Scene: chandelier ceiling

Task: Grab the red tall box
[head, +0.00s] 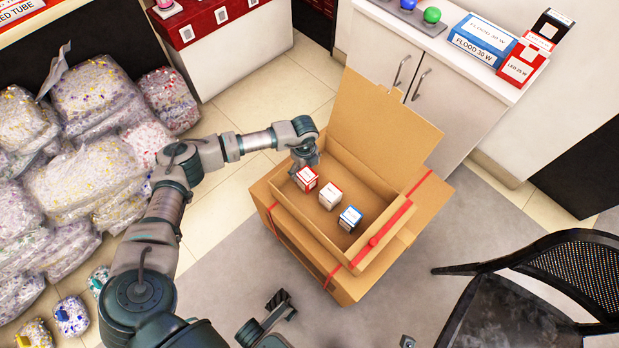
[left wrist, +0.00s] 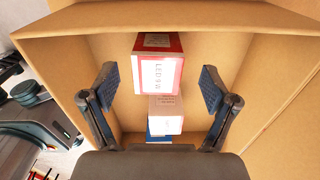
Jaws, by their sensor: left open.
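A red and white box (head: 306,179), marked LED in the left wrist view (left wrist: 158,70), stands inside an open cardboard carton (head: 375,240). It is at the carton's left end, in a row with a white box (head: 330,196) and a blue and white box (head: 350,218). My left gripper (head: 305,160) is at that end of the carton, right by the red box. In the left wrist view its fingers (left wrist: 158,88) are spread on either side of the red box, with gaps showing.
The carton sits on a larger box, its flap (head: 385,125) raised behind. Another red box (head: 523,65) stands on the white counter beside a blue FLOOD box (head: 482,40). Packed bags (head: 75,170) fill the left; a black chair (head: 530,290) is at right.

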